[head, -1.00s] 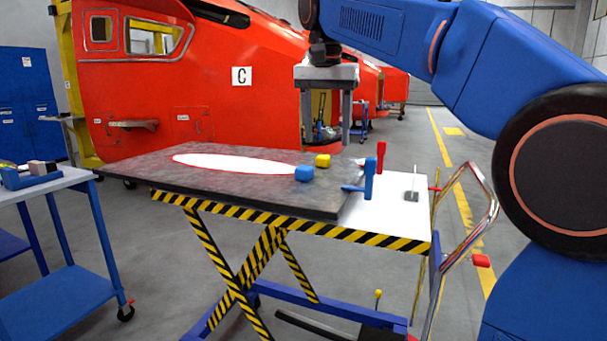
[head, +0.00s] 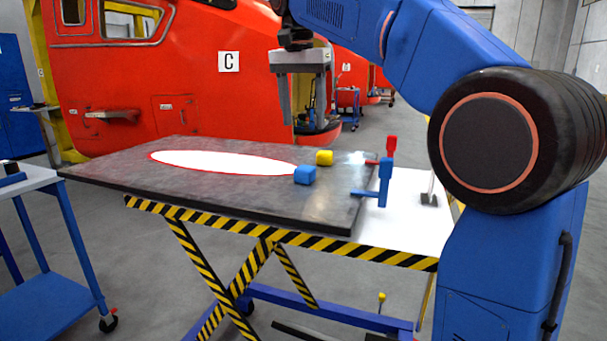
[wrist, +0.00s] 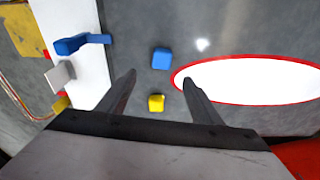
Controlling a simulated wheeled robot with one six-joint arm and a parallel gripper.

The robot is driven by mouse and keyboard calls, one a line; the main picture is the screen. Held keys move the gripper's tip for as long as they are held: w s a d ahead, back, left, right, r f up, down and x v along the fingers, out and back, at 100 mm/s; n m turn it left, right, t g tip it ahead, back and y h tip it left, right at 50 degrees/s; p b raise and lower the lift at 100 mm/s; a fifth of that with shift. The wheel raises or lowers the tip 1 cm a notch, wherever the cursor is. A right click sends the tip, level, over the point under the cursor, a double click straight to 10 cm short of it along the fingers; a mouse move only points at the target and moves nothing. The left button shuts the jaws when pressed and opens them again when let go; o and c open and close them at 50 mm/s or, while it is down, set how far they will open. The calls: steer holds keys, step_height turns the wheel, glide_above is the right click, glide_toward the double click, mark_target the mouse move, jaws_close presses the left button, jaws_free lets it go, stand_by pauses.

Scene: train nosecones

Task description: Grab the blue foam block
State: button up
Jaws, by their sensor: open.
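The blue foam block (head: 305,175) lies on the dark grey panel (head: 230,195) on the lift table, near the right end of the white oval. In the wrist view the blue block (wrist: 161,58) lies beyond the fingertips, roughly centred between them. My gripper (head: 304,121) points down above the panel, open and empty, apart from the block. It also shows in the wrist view (wrist: 158,77), with a finger on each side. A yellow block (head: 324,158) lies just behind the blue one; in the wrist view it is between the fingers (wrist: 156,103).
A blue clamp (head: 385,180) and a red clamp (head: 391,148) stand at the panel's right edge, beside the white tabletop (head: 415,230). A blue cart (head: 45,240) is at the left. A large red nosecone (head: 200,90) stands behind the table.

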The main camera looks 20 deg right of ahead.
glide_toward(305, 167)
steer(key=f, duration=0.5)
steer(key=shift+d, duration=0.35)
steer(key=shift+w+d+f, duration=0.1)
steer(key=shift+w+f, duration=0.1)
steer(key=shift+f, duration=1.05)
steer(key=shift+w+f, duration=0.2)
steer(key=shift+f, duration=1.1)
steer(key=c, duration=1.1)
steer(key=shift+c, duration=0.2)
steer(key=shift+r, duration=0.1)
